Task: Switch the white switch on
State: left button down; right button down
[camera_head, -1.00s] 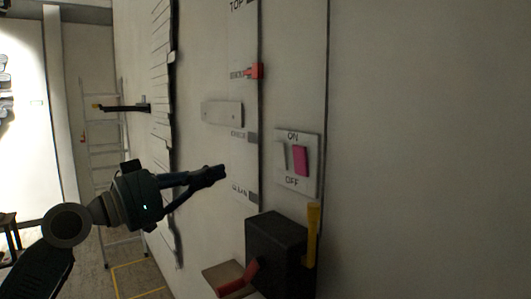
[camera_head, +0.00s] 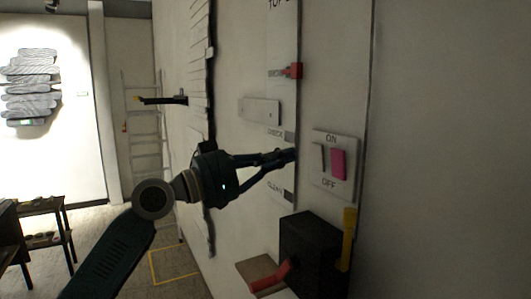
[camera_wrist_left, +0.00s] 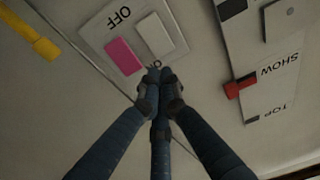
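The white switch (camera_head: 319,158) sits beside a pink switch (camera_head: 338,164) on a pale wall plate (camera_head: 351,146) marked ON above and OFF below. In the wrist view the plate is upside down, with the white switch (camera_wrist_left: 155,36) right of the pink one (camera_wrist_left: 123,56). The white switch looks set at a different slant from the pink one; its exact position is unclear. My left gripper (camera_head: 292,155) is shut and empty, just left of the plate. In the wrist view its fingertips (camera_wrist_left: 160,76) overlap the plate's ON end; contact is unclear. My right gripper is out of view.
A black box (camera_head: 309,243) with a yellow handle (camera_head: 349,238) and a red lever (camera_head: 275,276) juts from the wall below. A labelled strip with a red slider (camera_head: 293,71) runs left of the plate. The wall to the right is bare.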

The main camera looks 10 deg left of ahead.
aim_at(319, 145)
pick_arm(q)
jog(key=p+x, duration=0.2)
jog(key=x, duration=0.4)
jog(key=shift+r, duration=0.15)
jog(key=shift+w+d+p, duration=0.2)
jog(key=shift+d+p, duration=0.1)
jog(key=shift+w+d+r+p, duration=0.2)
jog(key=shift+r+p, duration=0.25)
jog(key=shift+p, duration=0.7)
jog(key=shift+d+f+g+y, duration=0.1)
jog(key=shift+f+g+y, duration=0.2)
jog(key=shift+y, duration=0.1)
